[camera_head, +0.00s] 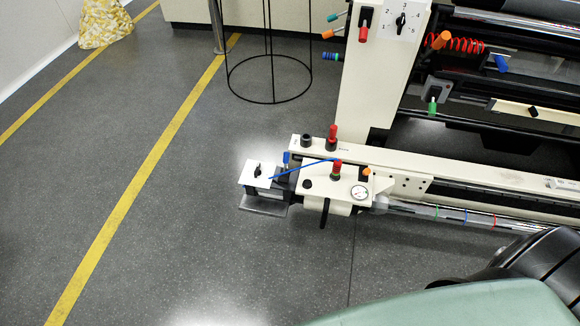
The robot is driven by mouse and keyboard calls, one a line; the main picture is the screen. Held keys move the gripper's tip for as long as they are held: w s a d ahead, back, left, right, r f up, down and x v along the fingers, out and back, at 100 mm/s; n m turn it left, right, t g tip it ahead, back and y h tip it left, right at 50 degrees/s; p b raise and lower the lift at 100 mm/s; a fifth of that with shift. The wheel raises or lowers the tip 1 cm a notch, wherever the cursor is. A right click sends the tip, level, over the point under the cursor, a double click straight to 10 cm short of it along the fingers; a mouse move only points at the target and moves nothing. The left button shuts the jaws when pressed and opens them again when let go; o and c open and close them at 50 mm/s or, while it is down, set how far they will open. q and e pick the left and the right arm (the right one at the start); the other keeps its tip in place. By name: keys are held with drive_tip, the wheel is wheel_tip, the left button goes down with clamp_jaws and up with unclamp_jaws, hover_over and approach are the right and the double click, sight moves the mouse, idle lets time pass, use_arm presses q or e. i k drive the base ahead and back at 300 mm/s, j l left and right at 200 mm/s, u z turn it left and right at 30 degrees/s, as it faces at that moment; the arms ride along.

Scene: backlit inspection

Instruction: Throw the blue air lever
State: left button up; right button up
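Several blue handles show on the cream and black machine. A small upright blue lever (286,158) stands near the left end of the low rail, beside a white block with a black knob (257,170). A thin blue line runs from near it toward the red-topped part with a round gauge (358,192). Another blue handle (331,57) sticks out left from the cream column, and a third blue handle (502,63) is at the upper right. I cannot tell from markings which is the air lever. Neither of my grippers is in view.
The cream column (366,80) carries a numbered dial (401,21). Red knobs (332,138) stand on the rail. A black wire stand (268,98) is behind, and a yellow patterned bag (104,22) lies far left. The grey floor left of the rail is clear, with yellow lines.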

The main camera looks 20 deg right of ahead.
sight(286, 155)
drive_tip(key=k+z, duration=0.15)
drive_tip(key=z, duration=0.3)
drive_tip(key=k+z, duration=0.1)
drive_tip(key=z, duration=0.3)
drive_tip(key=k+l+z, duration=0.1)
drive_tip(key=z, duration=0.8)
drive_tip(key=j+z, duration=0.1)
drive_tip(key=z, duration=0.75)
drive_tip(key=j+z, duration=0.1)
drive_tip(key=z, duration=0.75)
drive_tip(key=j+z, duration=0.1)
drive_tip(key=z, duration=0.35)
drive_tip(key=k+j, duration=0.5)
drive_tip(key=j, duration=0.25)
drive_tip(key=k+j+z, duration=0.1)
drive_tip(key=k+j, duration=0.4)
drive_tip(key=j, duration=0.3)
drive_tip(key=k+j+z, duration=0.1)
drive_tip(key=k+j, duration=0.45)
drive_tip(key=j, duration=0.15)
drive_tip(key=k+j, duration=0.55)
drive_tip(key=j, duration=0.15)
